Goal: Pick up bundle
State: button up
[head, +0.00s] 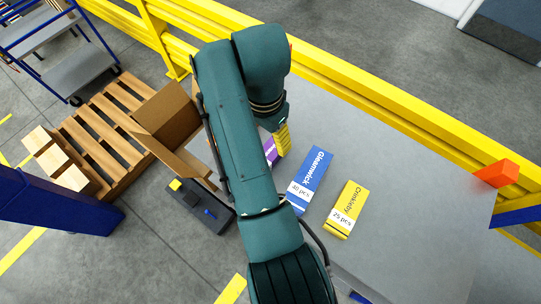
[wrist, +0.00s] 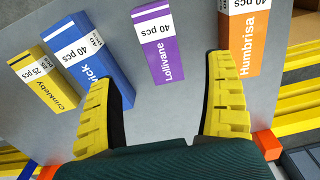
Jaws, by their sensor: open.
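Several labelled bundles lie on the grey table. The blue Gleamwick bundle (head: 312,172) and yellow Crinkleby bundle (head: 345,208) are right of my arm in the head view. The purple Lollivane bundle (head: 270,149) is mostly hidden by my arm there. In the wrist view, the purple bundle (wrist: 160,47) lies ahead, centred beyond my fingertips. The blue bundle (wrist: 92,62) is by the left finger, the yellow bundle (wrist: 43,84) farther left. An orange Humbrisa bundle (wrist: 239,38) is beyond the right finger. My gripper (wrist: 160,85) is open and empty; its yellow fingers show in the head view (head: 283,140).
The table (head: 420,170) is clear right of the yellow bundle. A yellow rail (head: 370,95) runs behind it, with an orange block (head: 496,173) at the right edge. Left stand an open cardboard box (head: 168,112), wooden pallet (head: 95,145) and blue cart (head: 70,70).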

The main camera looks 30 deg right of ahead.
notch_tip(320, 180, down, 7)
jog(key=shift+f, duration=0.1)
jog(key=shift+d+f, duration=0.15)
jog(key=shift+f, duration=1.2)
jog(key=shift+d+f, duration=0.1)
jog(key=shift+f, duration=1.2)
jog(key=c, duration=1.4)
jog(key=shift+o, duration=0.2)
jog(key=shift+r, duration=0.1)
